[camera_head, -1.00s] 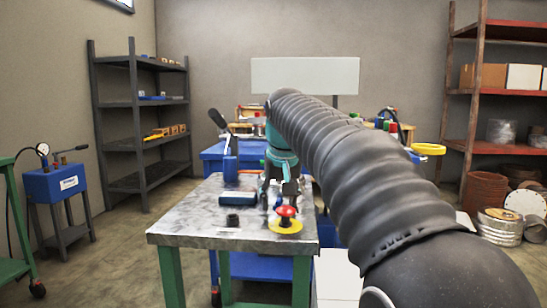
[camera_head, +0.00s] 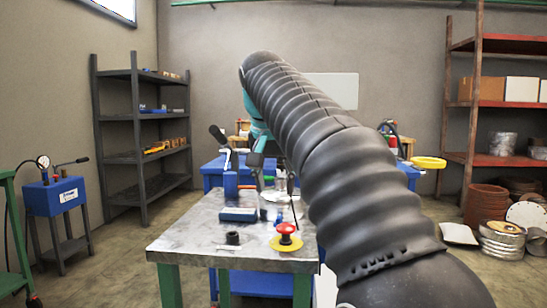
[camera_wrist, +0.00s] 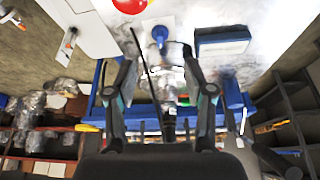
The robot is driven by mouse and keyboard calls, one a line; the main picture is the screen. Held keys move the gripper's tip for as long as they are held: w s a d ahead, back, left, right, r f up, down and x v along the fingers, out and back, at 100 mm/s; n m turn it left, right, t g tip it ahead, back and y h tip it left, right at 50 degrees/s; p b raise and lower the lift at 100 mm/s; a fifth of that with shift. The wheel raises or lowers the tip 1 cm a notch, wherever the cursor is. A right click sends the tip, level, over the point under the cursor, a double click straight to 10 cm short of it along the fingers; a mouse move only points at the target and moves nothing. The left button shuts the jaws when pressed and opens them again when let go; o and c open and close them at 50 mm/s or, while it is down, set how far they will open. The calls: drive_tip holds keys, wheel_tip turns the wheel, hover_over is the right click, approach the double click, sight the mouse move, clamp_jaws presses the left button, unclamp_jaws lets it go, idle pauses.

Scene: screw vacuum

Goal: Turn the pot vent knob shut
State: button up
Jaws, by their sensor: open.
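The steel work table (camera_head: 190,240) with green legs stands ahead. A shiny metal pot-like body (camera_head: 283,186) stands toward its back, partly hidden by my arm; it also appears between the fingers in the wrist view (camera_wrist: 168,70). I cannot make out the vent knob clearly. My gripper (camera_head: 257,162) is above the back of the table near this body, partly hidden in the head view. In the wrist view my gripper (camera_wrist: 160,44) has its two dark fingers spread apart, with nothing clearly held. Whether the fingers touch the body is unclear.
A red mushroom knob on a yellow base (camera_head: 286,240), a dark small cylinder (camera_head: 233,238), a blue box (camera_head: 239,214) and a small blue part (camera_head: 264,214) lie at the table's front. Blue benches stand behind. A dark shelf (camera_head: 140,115) is left, a red shelf (camera_head: 477,110) right.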

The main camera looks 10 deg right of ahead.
drive_tip(key=shift+p+v, duration=0.55)
drive_tip(key=shift+v, duration=1.5)
